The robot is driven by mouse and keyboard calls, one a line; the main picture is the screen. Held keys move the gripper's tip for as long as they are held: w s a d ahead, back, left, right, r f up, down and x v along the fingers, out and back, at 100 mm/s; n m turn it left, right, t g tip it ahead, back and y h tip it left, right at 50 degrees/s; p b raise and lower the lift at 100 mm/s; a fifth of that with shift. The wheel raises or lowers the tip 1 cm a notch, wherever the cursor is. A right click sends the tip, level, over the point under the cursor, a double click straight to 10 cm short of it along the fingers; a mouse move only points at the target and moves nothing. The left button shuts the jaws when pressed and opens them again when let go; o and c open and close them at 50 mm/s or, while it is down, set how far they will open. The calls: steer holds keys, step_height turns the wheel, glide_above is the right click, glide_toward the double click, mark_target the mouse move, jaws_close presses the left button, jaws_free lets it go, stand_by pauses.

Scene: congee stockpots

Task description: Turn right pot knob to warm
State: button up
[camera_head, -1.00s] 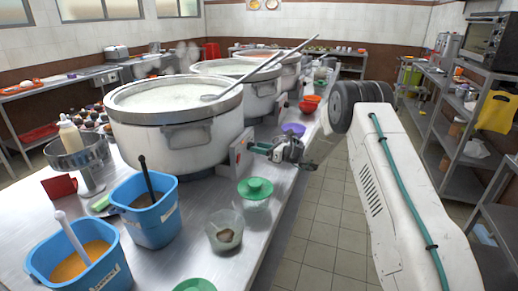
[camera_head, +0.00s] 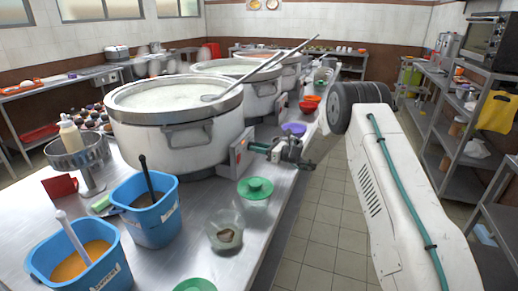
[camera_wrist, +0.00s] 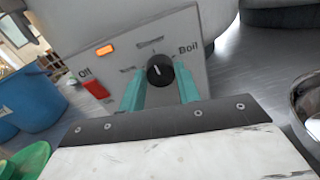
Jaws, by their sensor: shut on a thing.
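The nearest stockpot (camera_head: 180,135) is large and white, with a metal rim and pale congee inside. Its control panel (camera_head: 238,158) faces right at the counter's edge. In the wrist view the panel (camera_wrist: 205,58) has a black round knob (camera_wrist: 160,68), "Off" at left and "Boil" at right. The knob's white pointer mark is roughly upward. Other labels are too blurred to read. My gripper (camera_wrist: 160,92) has its teal fingers on either side of the knob, shut on it. In the head view my gripper (camera_head: 264,148) is at the panel.
An orange lamp (camera_wrist: 104,50) is lit above a red switch (camera_wrist: 96,89). Blue buckets (camera_head: 148,215) stand at the left. The floor aisle (camera_head: 325,215) is clear.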

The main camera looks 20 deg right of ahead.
steer(key=n, duration=1.3)
steer(key=shift+s+f+y, duration=0.1)
steer(key=shift+f+y, duration=0.1)
steer(key=shift+y, duration=0.1)
steer(key=shift+n, duration=0.3)
steer(key=o, duration=1)
steer(key=shift+c, duration=0.2)
steer(key=v, duration=0.7)
steer(key=shift+s+d, duration=0.2)
steer(key=shift+d, duration=0.15)
steer(key=shift+r, duration=0.1)
